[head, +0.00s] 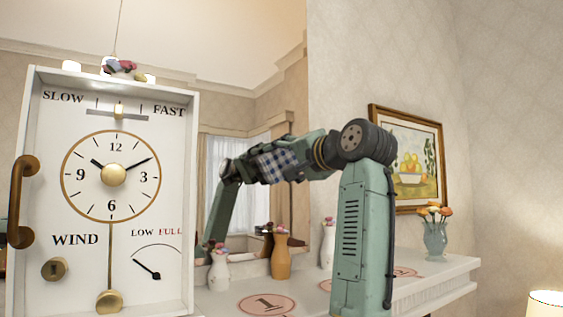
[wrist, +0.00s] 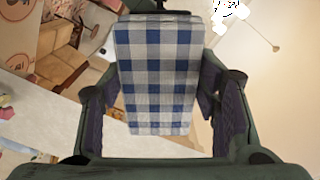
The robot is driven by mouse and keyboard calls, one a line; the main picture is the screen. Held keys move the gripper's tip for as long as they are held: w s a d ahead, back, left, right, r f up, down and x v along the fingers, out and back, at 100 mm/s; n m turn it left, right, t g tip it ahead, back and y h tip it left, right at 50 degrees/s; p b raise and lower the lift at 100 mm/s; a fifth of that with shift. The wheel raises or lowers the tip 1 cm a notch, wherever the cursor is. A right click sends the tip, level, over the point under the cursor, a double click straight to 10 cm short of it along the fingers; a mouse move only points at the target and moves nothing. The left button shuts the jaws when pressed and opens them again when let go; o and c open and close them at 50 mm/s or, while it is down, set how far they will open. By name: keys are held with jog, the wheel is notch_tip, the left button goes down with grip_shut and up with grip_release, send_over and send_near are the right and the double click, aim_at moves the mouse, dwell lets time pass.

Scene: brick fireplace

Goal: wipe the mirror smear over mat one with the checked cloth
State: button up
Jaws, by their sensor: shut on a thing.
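The blue and white checked cloth (head: 277,164) is held in my gripper (head: 262,166), raised in front of the mirror (head: 262,205). In the wrist view the cloth (wrist: 155,75) sits between the two fingers of my gripper (wrist: 157,100), which is shut on it. The arm's reflection meets the gripper end closely in the mirror; I cannot tell whether the cloth touches the glass. Mat one (head: 267,304), a pink disc marked 1, lies on the mantel below. I cannot make out the smear in the head view. A white speckled patch (wrist: 230,14) beyond the cloth is unclear.
A large white clock box (head: 110,180) with a brown handle stands at left. A white vase (head: 219,270), an orange vase (head: 281,256) and another white vase (head: 327,245) stand on the mantel (head: 440,283). A blue flower vase (head: 435,240) is at right.

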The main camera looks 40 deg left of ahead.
aim_at(227, 159)
jog(key=shift+s+a+b, duration=0.5)
jog(key=shift+s+a, duration=0.05)
jog(key=shift+s, duration=1.4)
jog(key=shift+s+a+b, duration=0.5)
jog(key=shift+s+a, duration=0.05)
jog(key=shift+s, duration=1.35)
jog(key=shift+s+a+b, duration=0.5)
jog(key=shift+s+a, duration=0.05)
jog(key=shift+s, duration=1.4)
jog(key=shift+d, duration=0.1)
jog(key=shift+b+v, duration=0.95)
jog(key=shift+v, duration=2)
jog(key=shift+d, duration=0.1)
jog(key=v, duration=0.3)
jog(key=shift+b, duration=0.4)
